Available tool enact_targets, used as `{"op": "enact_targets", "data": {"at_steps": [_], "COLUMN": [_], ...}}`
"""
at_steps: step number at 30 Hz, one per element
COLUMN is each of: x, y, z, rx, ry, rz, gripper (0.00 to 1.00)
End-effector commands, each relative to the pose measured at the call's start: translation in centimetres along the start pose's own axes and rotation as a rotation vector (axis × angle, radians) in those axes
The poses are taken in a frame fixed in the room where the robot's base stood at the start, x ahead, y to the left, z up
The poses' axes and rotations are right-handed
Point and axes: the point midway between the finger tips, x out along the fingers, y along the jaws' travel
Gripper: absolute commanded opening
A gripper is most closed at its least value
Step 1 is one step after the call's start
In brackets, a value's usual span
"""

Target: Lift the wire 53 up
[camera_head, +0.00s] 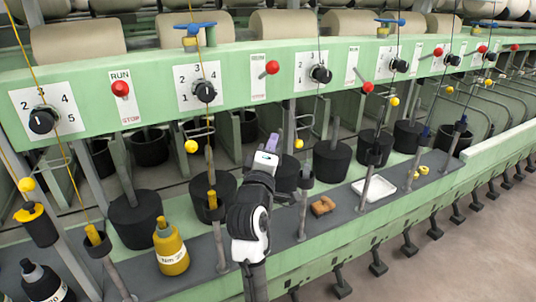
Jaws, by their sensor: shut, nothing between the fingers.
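Several thin wires run down the front of the spinning frame. A yellow wire (37,75) hangs at the left, and another yellow wire (199,55) hangs left of centre. Darker wires, such as this one (319,40), hang farther right. No number 53 can be read, so I cannot tell which is wire 53. My gripper (272,143) is at the centre, pointing away from the camera, in front of the dark pots below the green panel. It is shut and holds nothing. My wrist and arm hide part of the shelf and a pot behind.
A yellow bottle (170,248) and a black bottle (44,283) stand at lower left. A brown block (322,206), a white tray (375,189) and small yellow pieces (422,170) lie on the grey shelf. Metal posts and red levers (272,67) crowd the front. Floor is clear at lower right.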

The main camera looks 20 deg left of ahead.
Motion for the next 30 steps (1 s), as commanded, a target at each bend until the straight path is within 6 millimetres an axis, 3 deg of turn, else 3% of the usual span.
{"op": "enact_targets", "data": {"at_steps": [4, 9, 13, 30], "x": [2.9, 1.7, 1.3, 1.2], "y": [0.2, 0.1, 0.1, 0.0], "z": [0.3, 2.7, 3.5, 3.5], "rx": [0.000, 0.000, 0.000, -0.003], "ry": [-0.002, -0.001, 0.001, 0.001], "rz": [-0.001, -0.002, 0.000, -0.005], "gripper": [0.00, 0.00, 0.00, 0.00]}}
